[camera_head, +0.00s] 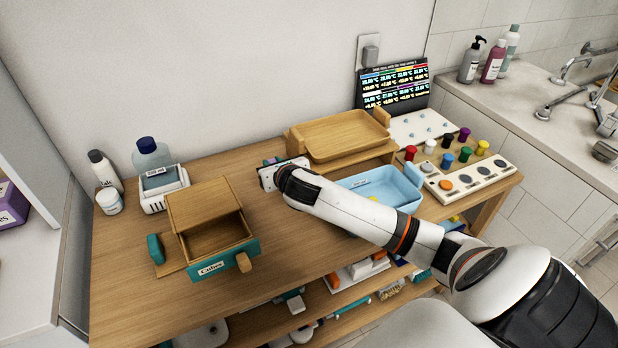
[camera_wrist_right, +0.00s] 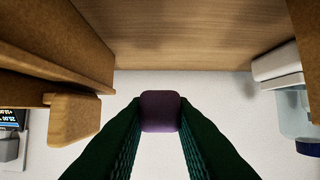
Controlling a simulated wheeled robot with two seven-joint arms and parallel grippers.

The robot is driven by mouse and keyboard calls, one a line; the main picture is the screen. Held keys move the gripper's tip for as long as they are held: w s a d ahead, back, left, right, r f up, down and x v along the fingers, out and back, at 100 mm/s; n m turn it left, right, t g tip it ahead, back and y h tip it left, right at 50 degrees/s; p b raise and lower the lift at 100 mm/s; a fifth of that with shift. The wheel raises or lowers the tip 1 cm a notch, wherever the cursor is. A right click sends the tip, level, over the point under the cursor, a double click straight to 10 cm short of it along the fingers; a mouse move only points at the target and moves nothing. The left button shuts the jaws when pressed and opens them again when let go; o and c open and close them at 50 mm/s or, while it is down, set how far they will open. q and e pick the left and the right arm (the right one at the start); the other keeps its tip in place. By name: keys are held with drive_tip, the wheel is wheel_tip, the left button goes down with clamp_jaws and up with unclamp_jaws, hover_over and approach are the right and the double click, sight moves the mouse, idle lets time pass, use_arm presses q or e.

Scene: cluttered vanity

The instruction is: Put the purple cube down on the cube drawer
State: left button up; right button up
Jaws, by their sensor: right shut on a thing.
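The purple cube (camera_wrist_right: 160,111) is held between the green fingertips of my right gripper (camera_wrist_right: 160,118) in the right wrist view. In the head view my right gripper (camera_head: 272,164) is over the back of the table, between the drawer box and the wooden tray stand; its hand mostly hides the cube. The cube drawer (camera_head: 215,240), with a teal front labelled "Cubes" and a wooden knob, is pulled open to the left of the gripper. Its visible inside looks empty. The cube is apart from the drawer. My left gripper is not in view.
A wooden tray (camera_head: 345,137) on a stand is right of the gripper, with a light-blue bin (camera_head: 405,192) in front. A white container (camera_head: 163,190) and bottles stand behind the drawer. A teal block (camera_head: 155,249) is at the drawer's left. Bare tabletop (camera_head: 300,245) lies right of the drawer.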

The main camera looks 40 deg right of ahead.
hover_over(279, 198)
wheel_tip(279, 198, down, 6)
drive_tip(key=shift+d+r+b, duration=0.1)
drive_tip(key=shift+r+b, duration=0.1)
drive_tip(key=shift+b, duration=0.15)
drive_tip(key=shift+f+b, duration=0.3)
drive_tip(key=shift+f, duration=1.8)
drive_tip(key=shift+f, duration=0.15)
drive_tip(key=o, duration=0.9)
drive_tip(key=shift+o, duration=0.2)
